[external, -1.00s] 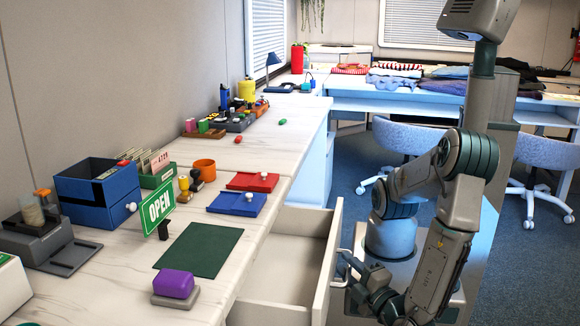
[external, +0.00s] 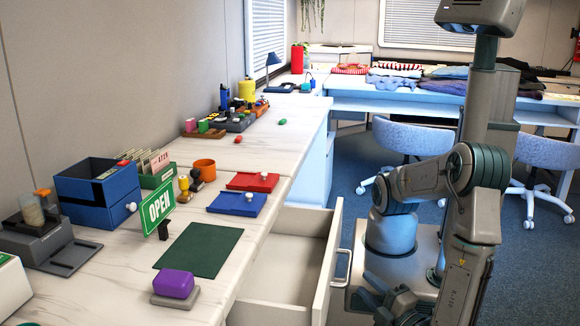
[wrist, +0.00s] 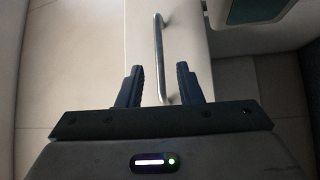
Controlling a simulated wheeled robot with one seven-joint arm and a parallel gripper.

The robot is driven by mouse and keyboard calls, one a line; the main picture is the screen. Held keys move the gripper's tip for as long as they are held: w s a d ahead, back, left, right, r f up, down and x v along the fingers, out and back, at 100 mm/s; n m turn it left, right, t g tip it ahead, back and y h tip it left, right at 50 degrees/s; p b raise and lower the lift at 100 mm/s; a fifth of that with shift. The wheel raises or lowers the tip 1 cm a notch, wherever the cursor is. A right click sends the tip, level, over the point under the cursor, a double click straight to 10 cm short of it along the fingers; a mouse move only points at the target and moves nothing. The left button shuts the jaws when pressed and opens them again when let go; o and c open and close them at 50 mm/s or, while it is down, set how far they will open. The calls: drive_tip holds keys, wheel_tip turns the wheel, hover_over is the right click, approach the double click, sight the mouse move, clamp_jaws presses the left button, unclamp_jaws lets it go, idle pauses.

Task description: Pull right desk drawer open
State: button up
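The desk drawer (external: 322,262) is white and stands pulled well out from the desk, its empty-looking inside showing in the external view. Its metal bar handle (external: 341,268) is on the drawer front; it also shows in the wrist view (wrist: 159,55). My gripper (external: 362,300) is to the right of the handle in the external view, apart from it. In the wrist view my gripper (wrist: 159,84) has its two dark fingers spread, with the lower end of the handle in line with the gap between them and nothing gripped.
The desk top (external: 205,215) holds a green mat (external: 198,250), a purple block (external: 174,284), an OPEN sign (external: 158,207), a blue box (external: 98,192) and red and blue trays. Two chairs (external: 415,138) stand behind my arm. Floor (external: 350,190) shows between desk and chairs.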

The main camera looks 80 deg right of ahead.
drive_tip(key=r+g, duration=0.1)
drive_tip(key=g, duration=0.1)
drive_tip(key=n+g+y+b, duration=0.2)
drive_tip(key=n+g+y, duration=0.85)
drive_tip(key=y, duration=0.35)
approach(349, 273)
drive_tip(key=shift+t, duration=0.45)
drive_tip(key=f+b, duration=0.1)
drive_tip(key=f, duration=0.1)
drive_tip(key=f+b, duration=0.2)
drive_tip(key=f, duration=0.1)
drive_tip(key=f+b, duration=0.2)
drive_tip(key=shift+w+a+f, duration=0.15)
drive_tip(key=shift+w+f, duration=0.2)
drive_tip(key=shift+f, duration=0.05)
clamp_jaws()
